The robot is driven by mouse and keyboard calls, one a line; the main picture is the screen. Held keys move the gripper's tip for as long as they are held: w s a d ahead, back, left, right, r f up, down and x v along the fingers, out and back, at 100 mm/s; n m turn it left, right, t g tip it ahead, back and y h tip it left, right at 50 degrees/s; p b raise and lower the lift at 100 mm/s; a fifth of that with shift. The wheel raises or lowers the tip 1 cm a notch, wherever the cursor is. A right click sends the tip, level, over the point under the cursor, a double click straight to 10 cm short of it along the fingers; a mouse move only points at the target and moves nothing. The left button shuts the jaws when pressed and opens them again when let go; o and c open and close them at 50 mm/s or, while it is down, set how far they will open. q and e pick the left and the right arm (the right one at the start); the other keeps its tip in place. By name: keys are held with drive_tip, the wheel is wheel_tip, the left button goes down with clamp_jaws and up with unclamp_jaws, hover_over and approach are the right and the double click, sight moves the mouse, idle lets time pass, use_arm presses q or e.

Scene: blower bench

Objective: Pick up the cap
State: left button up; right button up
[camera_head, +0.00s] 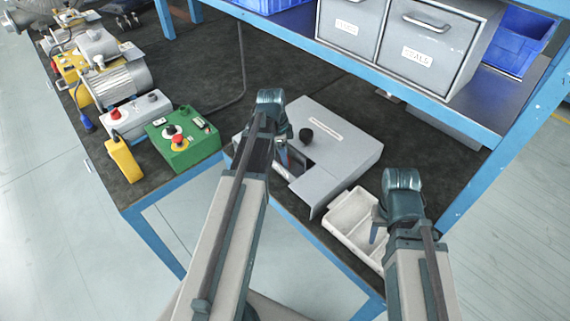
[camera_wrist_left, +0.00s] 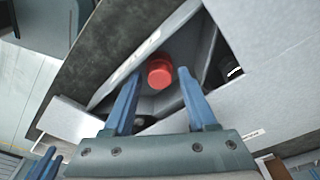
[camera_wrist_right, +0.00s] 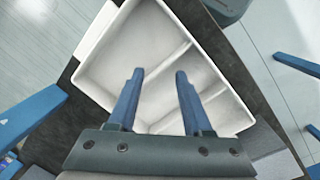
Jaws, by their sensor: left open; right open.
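A red round cap (camera_wrist_left: 159,73) shows in the left wrist view, inside the recessed opening of a grey housing (camera_head: 335,140). It sits between the fingertips of my left gripper (camera_wrist_left: 158,86), with gaps on both sides; I cannot tell the height between them. In the head view my left gripper (camera_head: 283,160) is over the housing's cut-out and mostly hides the cap. My left gripper is open and empty. My right gripper (camera_head: 376,230) is open and empty above a white tray (camera_head: 342,212) with compartments, which shows empty in the right wrist view (camera_wrist_right: 130,45).
A green control box (camera_head: 183,140), a yellow pendant (camera_head: 123,158) and a motor (camera_head: 118,84) stand at the left. Grey drawers (camera_head: 425,45) and the blue shelf edge (camera_head: 400,85) overhang the back.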

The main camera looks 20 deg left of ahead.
use_arm(q)
clamp_jaws()
drive_tip(key=shift+r, duration=0.2)
use_arm(e)
drive_tip(key=shift+r, duration=0.2)
use_arm(q)
wheel_tip(320, 180, up, 10)
drive_tip(key=p, duration=1)
use_arm(e)
wheel_tip(320, 180, up, 10)
